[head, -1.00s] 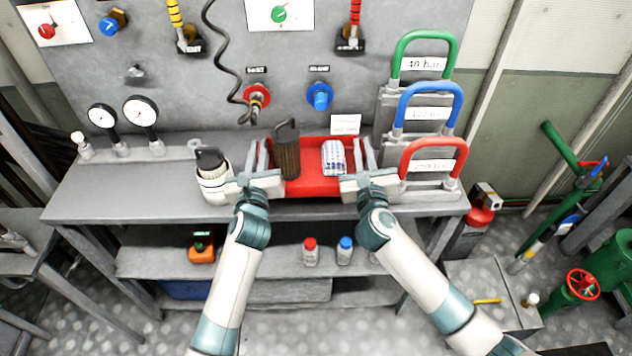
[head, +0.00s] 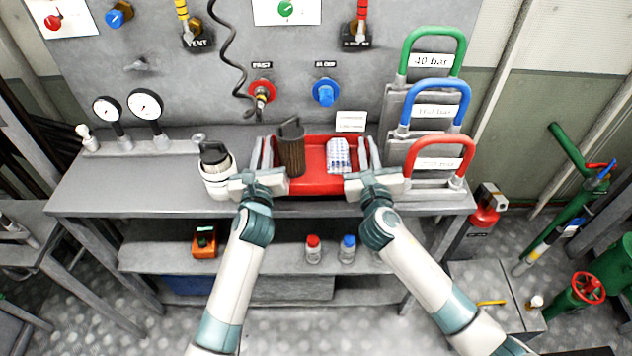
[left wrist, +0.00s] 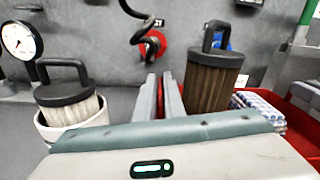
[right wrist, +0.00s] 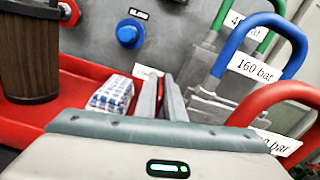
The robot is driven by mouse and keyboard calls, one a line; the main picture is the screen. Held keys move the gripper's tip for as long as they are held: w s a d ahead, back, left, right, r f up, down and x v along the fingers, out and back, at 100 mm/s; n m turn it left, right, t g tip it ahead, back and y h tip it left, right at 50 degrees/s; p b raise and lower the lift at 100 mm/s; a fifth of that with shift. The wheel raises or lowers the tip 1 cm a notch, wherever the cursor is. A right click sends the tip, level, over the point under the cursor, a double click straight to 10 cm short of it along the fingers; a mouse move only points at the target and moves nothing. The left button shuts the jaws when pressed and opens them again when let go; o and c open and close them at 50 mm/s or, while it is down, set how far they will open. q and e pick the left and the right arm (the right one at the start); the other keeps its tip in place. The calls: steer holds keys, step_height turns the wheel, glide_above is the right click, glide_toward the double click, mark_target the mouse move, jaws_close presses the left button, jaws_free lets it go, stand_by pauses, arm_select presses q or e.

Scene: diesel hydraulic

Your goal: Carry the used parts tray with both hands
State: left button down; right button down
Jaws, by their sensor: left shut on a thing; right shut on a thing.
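The red used parts tray (head: 316,185) sits at the bench's front, or just above it; I cannot tell which. It holds a brown pleated filter (head: 291,155) with a dark handle at its left and a blue-and-white checked bundle (head: 338,156) at its right. My left gripper (head: 262,158) is shut on the tray's left side, its fingers also in the left wrist view (left wrist: 162,95). My right gripper (head: 370,155) is shut on the tray's right side, its fingers also in the right wrist view (right wrist: 160,98). The grasped edges are mostly hidden by the fingers.
A white canister (head: 216,175) with a dark-handled filter stands close left of my left gripper. Red (head: 437,163), blue (head: 432,105) and green handled plates stand close right of my right gripper. The bench top (head: 115,185) is clear at the left. A shelf below holds small bottles.

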arm_select(q)
steer(key=shift+a+f, duration=0.1)
steer(key=shift+a, duration=0.15)
arm_select(e)
steer(key=shift+d+f, duration=0.2)
steer(key=shift+d, duration=0.05)
